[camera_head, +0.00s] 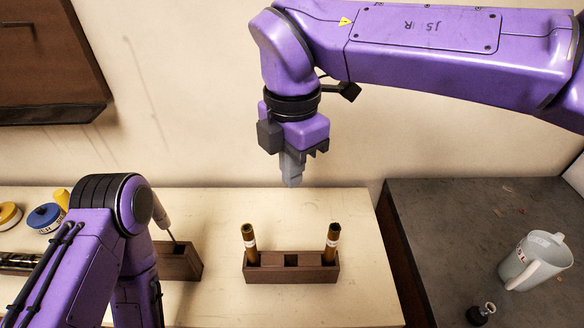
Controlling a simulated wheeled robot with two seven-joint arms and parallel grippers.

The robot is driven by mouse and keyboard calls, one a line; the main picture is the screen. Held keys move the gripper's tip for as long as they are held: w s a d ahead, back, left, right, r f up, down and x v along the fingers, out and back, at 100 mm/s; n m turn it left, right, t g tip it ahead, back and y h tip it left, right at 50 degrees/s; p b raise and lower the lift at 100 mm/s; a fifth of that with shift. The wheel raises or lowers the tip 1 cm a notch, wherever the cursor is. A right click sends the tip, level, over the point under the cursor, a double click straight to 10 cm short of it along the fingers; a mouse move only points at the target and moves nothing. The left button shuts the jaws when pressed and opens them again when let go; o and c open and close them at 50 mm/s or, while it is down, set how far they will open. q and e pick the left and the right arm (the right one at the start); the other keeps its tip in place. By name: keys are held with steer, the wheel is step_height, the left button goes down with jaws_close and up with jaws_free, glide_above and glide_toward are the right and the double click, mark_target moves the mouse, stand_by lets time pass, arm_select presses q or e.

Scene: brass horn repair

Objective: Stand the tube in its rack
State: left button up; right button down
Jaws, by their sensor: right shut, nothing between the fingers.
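A dark wooden rack (291,277) stands on the pale bench top. A brown tube with a white band (249,240) stands in its left hole, leaning slightly. A similar tube (332,240) stands in its right hole, also leaning a little. The square middle hole is empty. My right gripper (292,182) points down above and behind the rack, shut and empty, apart from both tubes. My left arm comes in at the lower left; its gripper is out of view.
A wooden block holder (182,262) with a thin tool stands left of the rack. Blue (45,217) and yellow (9,214) tins sit at the far left. A pitcher (536,262) and a small dark bottle (480,314) stand on the grey surface at right.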

steer(key=c, duration=1.4)
jaws_free()
steer(key=shift+r, duration=0.1)
step_height(320, 180, up, 10)
steer(key=shift+r, duration=0.2)
steer(key=shift+f, duration=0.1)
